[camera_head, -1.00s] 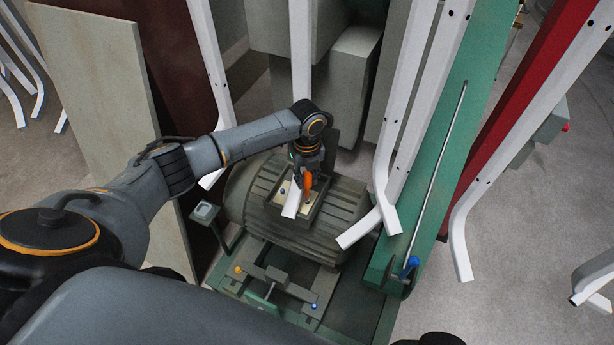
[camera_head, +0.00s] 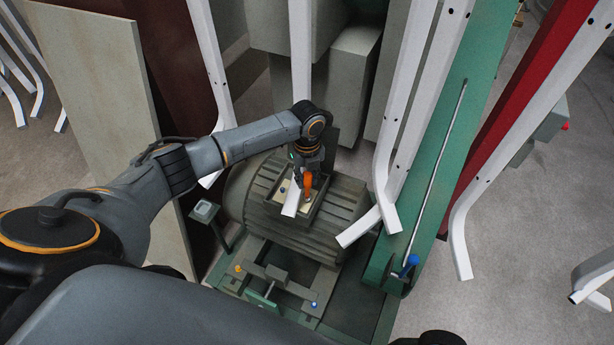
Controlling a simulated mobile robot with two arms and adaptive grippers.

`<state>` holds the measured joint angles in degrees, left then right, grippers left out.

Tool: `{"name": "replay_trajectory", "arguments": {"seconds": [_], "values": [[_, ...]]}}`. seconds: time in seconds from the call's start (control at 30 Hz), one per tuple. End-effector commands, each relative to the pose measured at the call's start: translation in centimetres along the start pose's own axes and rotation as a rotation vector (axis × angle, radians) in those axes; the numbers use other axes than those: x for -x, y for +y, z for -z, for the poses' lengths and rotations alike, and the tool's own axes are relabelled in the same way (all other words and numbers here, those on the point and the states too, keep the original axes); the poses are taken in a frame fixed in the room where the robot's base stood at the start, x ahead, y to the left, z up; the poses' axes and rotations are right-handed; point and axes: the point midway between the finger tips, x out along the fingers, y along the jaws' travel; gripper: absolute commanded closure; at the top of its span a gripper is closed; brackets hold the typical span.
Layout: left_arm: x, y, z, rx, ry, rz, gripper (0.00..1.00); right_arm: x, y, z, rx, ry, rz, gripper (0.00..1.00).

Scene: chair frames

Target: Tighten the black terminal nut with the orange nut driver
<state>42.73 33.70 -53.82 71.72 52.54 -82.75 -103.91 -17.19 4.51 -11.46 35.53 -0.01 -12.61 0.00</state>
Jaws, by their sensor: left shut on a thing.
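My left gripper (camera_head: 305,171) is above the open terminal box of the grey motor and is shut on the orange nut driver (camera_head: 308,184). The driver points down into the terminal box (camera_head: 318,188), its tip low inside. The black terminal nut cannot be made out; the driver's tip or the shadow there may hide it. A small dark blue terminal (camera_head: 283,190) shows at the left of the box. My right gripper is not in view.
The ribbed motor (camera_head: 338,215) sits on a green base with a yellow knob (camera_head: 239,268) and a blue knob (camera_head: 314,304). White bent chair frames (camera_head: 385,170) hang close around it, one end in front of the box. A green beam (camera_head: 440,150) stands right. Pale floor is open at far right.

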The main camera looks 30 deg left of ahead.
Motion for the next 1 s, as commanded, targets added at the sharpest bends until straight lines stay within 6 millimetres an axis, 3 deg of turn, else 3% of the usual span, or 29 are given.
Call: {"name": "replay_trajectory", "arguments": {"seconds": [0.27,1.0], "values": [[-0.95,-0.02,0.00,0.000,0.000,0.001,1.00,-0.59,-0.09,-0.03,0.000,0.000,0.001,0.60],[-0.50,-0.02,-0.02,0.000,0.000,0.001,1.00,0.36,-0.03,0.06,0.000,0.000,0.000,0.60]]}}
